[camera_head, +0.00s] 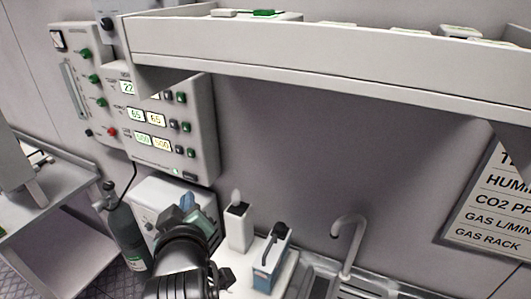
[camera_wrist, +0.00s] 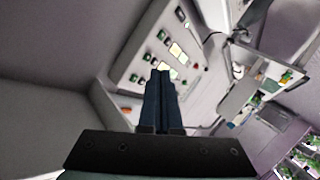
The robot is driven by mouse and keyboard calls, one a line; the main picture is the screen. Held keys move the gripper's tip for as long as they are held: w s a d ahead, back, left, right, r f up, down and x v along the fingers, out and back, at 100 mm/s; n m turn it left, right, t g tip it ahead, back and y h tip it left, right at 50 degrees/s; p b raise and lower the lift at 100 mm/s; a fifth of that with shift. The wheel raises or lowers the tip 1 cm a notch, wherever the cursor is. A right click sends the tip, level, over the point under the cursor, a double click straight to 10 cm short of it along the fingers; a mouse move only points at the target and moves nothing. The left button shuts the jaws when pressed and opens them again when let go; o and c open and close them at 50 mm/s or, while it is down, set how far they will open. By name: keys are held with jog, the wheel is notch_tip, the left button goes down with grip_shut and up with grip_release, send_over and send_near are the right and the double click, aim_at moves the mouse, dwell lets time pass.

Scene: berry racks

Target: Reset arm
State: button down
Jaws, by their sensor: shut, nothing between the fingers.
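My arm shows at the bottom of the head view, a dark limb raised in front of a white box. My gripper (camera_wrist: 161,75) shows in the wrist view as two dark fingers pressed together, with nothing between them. In the wrist view it is seen against the control panel (camera_wrist: 150,60). The same control panel (camera_head: 205,125) hangs on the wall at the left of the head view, with lit number displays, green knobs and a red button. My fingertips cannot be made out clearly in the head view.
A wide wall shelf (camera_head: 300,62) overhangs the counter. Below stand a white box (camera_head: 160,205), a white container (camera_head: 238,228), a blue-and-white device (camera_head: 270,262) and a sink tap (camera_head: 347,240). A dark gas cylinder (camera_head: 127,235) and a side table (camera_head: 65,205) are left. A sign (camera_head: 492,215) hangs right.

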jog(key=d+r+m+t+b, duration=0.25)
jog(key=d+r+t, duration=0.3)
jog(key=r, duration=0.75)
jog(key=s+d+r+m+t+h, duration=0.1)
jog(key=s+d+r+m+t, duration=0.1)
jog(key=s+r, duration=0.3)
jog(key=s+d+r+m+t+h+b, duration=0.1)
jog(key=s+d+r+m+t, duration=0.1)
jog(key=r, duration=0.6)
jog(key=s+d+r+m+t+h+b, duration=0.1)
jog(key=s+d+r+m+t+h, duration=0.1)
jog(key=s+d+r+t, duration=0.2)
jog(key=s+d+r, duration=0.1)
jog(key=s+r, duration=0.2)
jog(key=shift+s+d+m, duration=0.35)
jog(key=shift+d, duration=0.05)
jog(key=shift+f, duration=0.1)
